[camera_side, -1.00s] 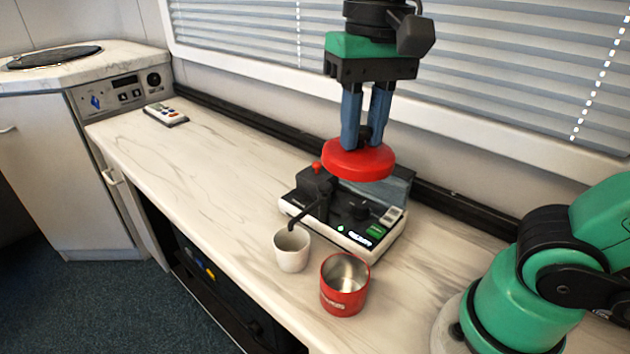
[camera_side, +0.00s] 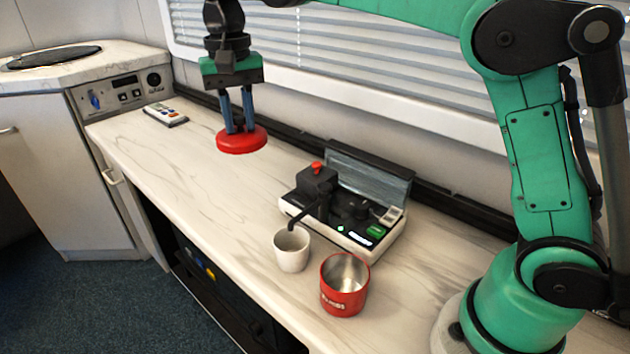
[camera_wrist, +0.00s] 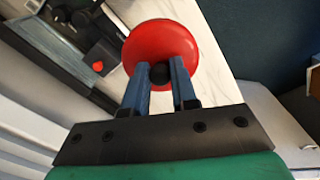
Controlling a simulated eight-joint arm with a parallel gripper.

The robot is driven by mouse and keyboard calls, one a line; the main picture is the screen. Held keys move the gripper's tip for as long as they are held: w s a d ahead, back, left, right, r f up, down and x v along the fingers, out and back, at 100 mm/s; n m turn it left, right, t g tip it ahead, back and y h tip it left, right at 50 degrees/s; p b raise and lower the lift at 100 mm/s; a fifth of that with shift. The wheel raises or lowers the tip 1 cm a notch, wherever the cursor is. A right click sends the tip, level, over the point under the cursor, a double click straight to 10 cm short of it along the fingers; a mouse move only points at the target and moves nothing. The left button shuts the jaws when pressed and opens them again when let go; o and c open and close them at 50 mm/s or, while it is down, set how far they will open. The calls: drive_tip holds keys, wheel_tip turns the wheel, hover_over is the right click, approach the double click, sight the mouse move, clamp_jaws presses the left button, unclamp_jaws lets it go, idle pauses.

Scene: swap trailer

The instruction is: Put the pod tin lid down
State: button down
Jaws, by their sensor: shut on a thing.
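The pod tin lid (camera_side: 241,143) is a red disc with a dark knob. My gripper (camera_side: 238,127) is shut on the knob and holds the lid roughly level, seemingly above the left part of the counter. In the wrist view the red lid (camera_wrist: 160,42) shows beyond the blue fingers of my gripper (camera_wrist: 160,72), with the black knob between them. The open red pod tin (camera_side: 344,287) stands upright at the counter's front edge, right of the lid. Its metal inside is visible.
A coffee machine (camera_side: 392,232) with a raised lid stands right of my gripper. A white cup (camera_side: 291,249) is under its spout. A remote (camera_side: 165,114) lies at the far left. The pale counter (camera_side: 200,178) is clear between remote and machine. The window blind (camera_side: 400,60) is behind.

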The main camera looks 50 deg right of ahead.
sight(256, 235)
drive_tip(key=shift+w+f, duration=0.2)
drive_tip(key=shift+f, duration=0.2)
wheel_tip(256, 235, down, 20)
drive_tip(key=shift+r, duration=0.2)
drive_tip(key=shift+f, duration=0.1)
drive_tip(key=c, duration=0.7)
unclamp_jaws()
